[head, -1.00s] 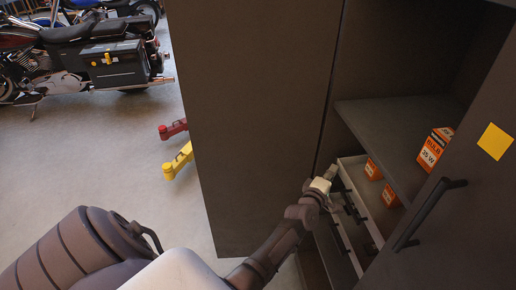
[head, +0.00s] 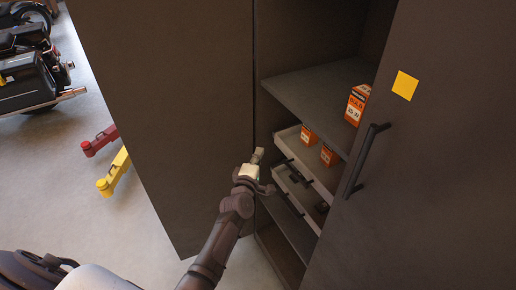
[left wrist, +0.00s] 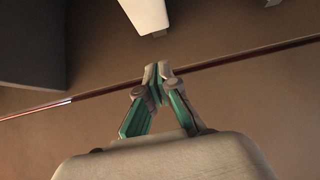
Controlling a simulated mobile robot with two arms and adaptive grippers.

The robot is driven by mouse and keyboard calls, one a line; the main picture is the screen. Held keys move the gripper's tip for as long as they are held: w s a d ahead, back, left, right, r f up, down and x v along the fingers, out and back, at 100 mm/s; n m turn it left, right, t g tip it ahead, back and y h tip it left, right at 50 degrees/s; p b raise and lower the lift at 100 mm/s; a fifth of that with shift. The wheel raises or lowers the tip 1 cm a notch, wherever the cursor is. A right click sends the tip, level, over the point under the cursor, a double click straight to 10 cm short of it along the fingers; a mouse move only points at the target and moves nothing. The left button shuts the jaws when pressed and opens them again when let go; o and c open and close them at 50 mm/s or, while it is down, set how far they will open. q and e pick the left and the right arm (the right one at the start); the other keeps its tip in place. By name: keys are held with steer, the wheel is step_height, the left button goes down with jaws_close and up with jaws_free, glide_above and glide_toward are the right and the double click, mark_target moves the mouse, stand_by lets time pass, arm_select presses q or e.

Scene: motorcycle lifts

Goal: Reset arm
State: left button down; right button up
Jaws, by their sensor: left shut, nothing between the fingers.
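My left gripper (head: 257,156) is in front of the open cabinet, near the left end of its drawers. In the left wrist view my left gripper (left wrist: 157,72) has its fingertips together with nothing between them. Behind the fingertips in that view runs a thin dark reddish bar (left wrist: 235,60); I cannot tell whether they touch it. My right gripper is not in view.
The cabinet has a left door (head: 165,110), a right door (head: 400,180) with a black handle (head: 363,160), and a shelf (head: 310,92) bearing an orange bulb box (head: 355,106). An open drawer (head: 320,184) holds two orange boxes. Red (head: 100,140) and yellow (head: 114,173) lift arms stand left.

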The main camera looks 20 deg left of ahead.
arm_select(q)
steer(key=s+d, duration=0.1)
steer(key=s, duration=0.5)
steer(key=s+d+f+m+g+h+p, duration=0.1)
steer(key=s+d+f+m+g, duration=0.2)
steer(key=s+f, duration=0.45)
steer(key=s+d+f+m+g+h+p, duration=0.15)
steer(key=s+f+m, duration=0.25)
steer(key=f, duration=0.6)
steer(key=s+d+f+m+g+h+p, duration=0.1)
steer(key=s+f+m+g, duration=0.3)
steer(key=f, duration=0.5)
steer(key=s+a+f+m+g, duration=0.1)
steer(key=s+f, duration=0.4)
steer(key=s, duration=0.7)
steer(key=s+a+f+m+g+y+p, duration=0.1)
steer(key=s+f+m+g, duration=0.3)
steer(key=s, duration=0.7)
steer(key=s+a+f+m+g+p, duration=0.1)
steer(key=s+f+m, duration=0.4)
steer(key=s, duration=0.7)
steer(key=shift+s+a+f+m+g, duration=0.35)
steer(key=shift+a+m+g, duration=0.15)
steer(key=shift+g, duration=0.65)
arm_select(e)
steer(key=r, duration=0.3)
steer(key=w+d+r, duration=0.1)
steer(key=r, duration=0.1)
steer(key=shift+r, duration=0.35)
